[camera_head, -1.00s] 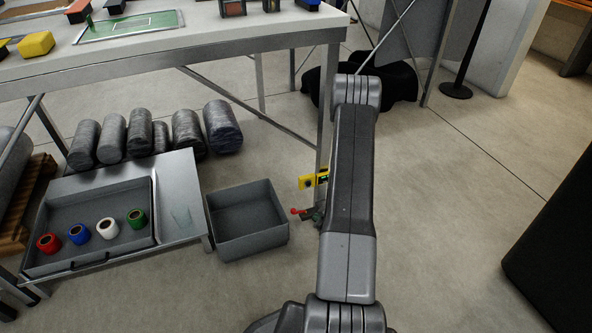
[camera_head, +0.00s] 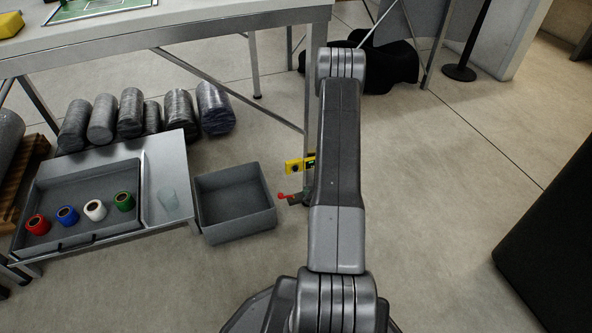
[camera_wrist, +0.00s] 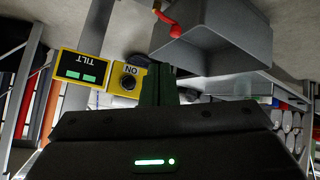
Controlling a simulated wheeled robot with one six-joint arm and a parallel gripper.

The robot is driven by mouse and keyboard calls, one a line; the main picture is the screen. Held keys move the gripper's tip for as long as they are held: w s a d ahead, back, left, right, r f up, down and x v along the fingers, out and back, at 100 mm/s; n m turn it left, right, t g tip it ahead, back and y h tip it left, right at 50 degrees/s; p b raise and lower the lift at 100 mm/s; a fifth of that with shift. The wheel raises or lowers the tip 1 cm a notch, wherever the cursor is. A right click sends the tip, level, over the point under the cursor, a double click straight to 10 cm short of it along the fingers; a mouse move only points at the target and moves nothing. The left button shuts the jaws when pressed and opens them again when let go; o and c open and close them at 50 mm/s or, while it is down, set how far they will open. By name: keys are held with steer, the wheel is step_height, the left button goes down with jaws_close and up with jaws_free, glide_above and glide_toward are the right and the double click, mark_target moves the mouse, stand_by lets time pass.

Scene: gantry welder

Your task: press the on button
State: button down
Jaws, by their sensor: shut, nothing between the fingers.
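In the head view the yellow box (camera_head: 293,167) shows at the table leg, partly hidden by my arm. My gripper (camera_wrist: 160,72) is shut and empty, its dark fingers just right of the button in the wrist view. I cannot tell whether they touch the box.
A red-tipped lever (camera_head: 283,196) sticks out below the yellow box, near a grey open bin (camera_head: 236,230). The table (camera_head: 200,31) stands above. A tray (camera_head: 70,186) with several coloured rolls is at left.

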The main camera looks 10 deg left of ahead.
steer(key=w+a, duration=0.4)
steer(key=w, duration=0.2)
steer(key=shift+w+a, duration=0.15)
steer(key=shift+w, duration=0.05)
steer(key=shift+w+a, duration=0.1)
steer(key=shift+w, duration=0.05)
stand_by(1.9)
steer(key=shift+w+a, duration=0.15)
steer(key=shift+w, duration=0.05)
steer(key=shift+w+a, duration=0.3)
steer(key=shift+w, duration=0.15)
stand_by(0.8)
steer(key=shift+s+d+b, duration=0.3)
steer(key=shift+s+d, duration=0.2)
steer(key=shift+s, duration=0.3)
steer(key=shift+s+d+b, duration=0.25)
steer(key=shift+s+d, duration=0.5)
steer(key=shift+s, duration=0.3)
steer(key=shift+s+d+b, duration=0.2)
steer(key=shift+s+d, duration=0.5)
steer(key=shift+s, duration=0.35)
